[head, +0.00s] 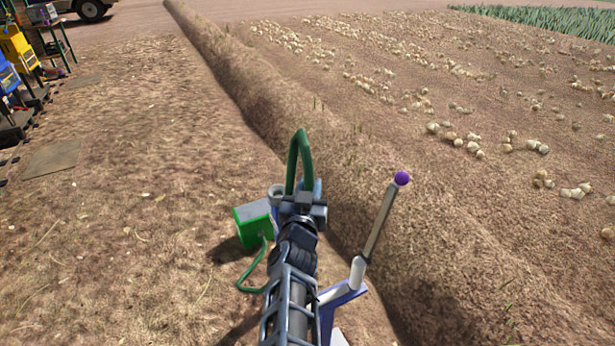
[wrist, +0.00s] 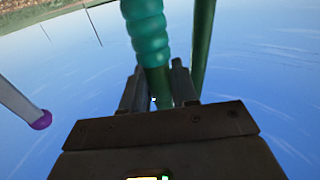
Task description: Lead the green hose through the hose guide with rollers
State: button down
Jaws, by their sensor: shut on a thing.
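The green hose (head: 292,162) rises in a narrow arch above my gripper (head: 303,200) in the head view. In the wrist view my gripper (wrist: 158,88) is shut on the hose (wrist: 157,84), just below a ribbed teal sleeve (wrist: 147,32). Another green length (wrist: 203,45) runs beside it on the right. A blue-purple and white frame (head: 344,294) with a slanted post stands right of my arm and is partly hidden by it; I cannot make out rollers. Its purple tip (head: 401,178) also shows in the wrist view (wrist: 41,120), apart from the hose.
A green box (head: 252,230) with a grey top stands left of my gripper, with a green hose (head: 247,280) looping on the ground below it. A soil ridge (head: 260,100) runs beside the frame. Onions lie at right. Bare ground at left is mostly free.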

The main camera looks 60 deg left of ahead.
jog(key=s+d+b, duration=0.1)
jog(key=d+b, duration=0.5)
jog(key=d, duration=1.5)
jog(key=s+d+b, duration=0.2)
jog(key=d+b, duration=0.4)
jog(key=d, duration=1.6)
jog(key=shift+s+d+b, duration=0.25)
jog(key=shift+s+b, duration=0.05)
jog(key=shift+b, duration=0.1)
jog(key=shift+r, duration=0.1)
